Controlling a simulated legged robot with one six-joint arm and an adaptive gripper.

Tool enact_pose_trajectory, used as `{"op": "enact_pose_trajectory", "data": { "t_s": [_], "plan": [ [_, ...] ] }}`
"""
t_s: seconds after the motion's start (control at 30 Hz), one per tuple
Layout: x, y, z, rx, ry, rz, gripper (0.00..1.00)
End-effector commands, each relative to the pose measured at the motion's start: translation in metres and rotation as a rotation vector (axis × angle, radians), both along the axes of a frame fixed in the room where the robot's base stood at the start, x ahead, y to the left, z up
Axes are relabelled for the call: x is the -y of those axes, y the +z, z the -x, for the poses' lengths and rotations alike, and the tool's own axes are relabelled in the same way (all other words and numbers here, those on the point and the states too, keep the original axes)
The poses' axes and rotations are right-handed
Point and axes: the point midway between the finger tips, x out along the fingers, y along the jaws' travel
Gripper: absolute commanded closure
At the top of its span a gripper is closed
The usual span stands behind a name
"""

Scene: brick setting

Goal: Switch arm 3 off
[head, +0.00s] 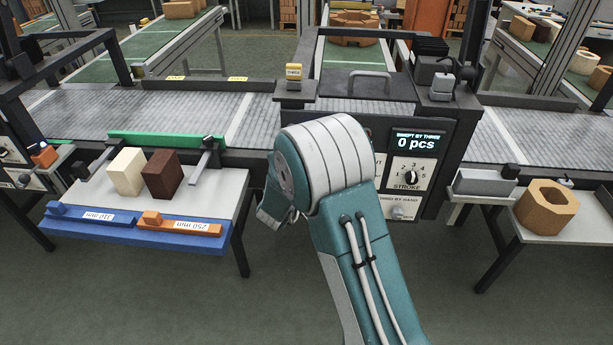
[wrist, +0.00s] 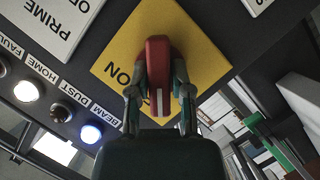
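A red switch handle (wrist: 158,80) with a white line stands on a yellow plate (wrist: 108,68) in the wrist view. Lettering reading ON shows on the plate just left of the handle. My gripper (wrist: 161,78) has one finger along each side of the handle, both seeming to touch it, so it looks shut on it. In the head view my arm's teal and white links block the gripper and the switch. The yellow THREE sign (head: 294,72) stands on the machine behind my arm, and its display (head: 416,142) reads "SWEPT BY THREE 0 pcs".
In the wrist view the HOME lamp (wrist: 27,91) glows white and the BEAM lamp (wrist: 90,133) blue. A STROKE dial (head: 411,177) sits right of my arm. A side table holds cream (head: 126,172) and brown blocks (head: 162,174). An orange hollow block (head: 546,207) lies far right.

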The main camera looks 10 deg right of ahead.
Motion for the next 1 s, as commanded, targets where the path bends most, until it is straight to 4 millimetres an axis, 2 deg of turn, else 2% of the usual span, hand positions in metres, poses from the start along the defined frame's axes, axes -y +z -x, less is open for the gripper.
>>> {"op": "enact_pose_trajectory", "data": {
  "t_s": [0.03,0.07,0.53,1.0],
  "plan": [
    [-0.003,0.002,-0.002,0.005,0.009,0.000,0.48],
    [-0.003,0.002,-0.002,0.005,0.009,0.000,0.40],
    [-0.005,0.004,0.006,0.003,0.003,-0.001,0.40],
    [-0.058,0.026,0.076,0.003,0.007,0.001,0.40]
  ]
}}
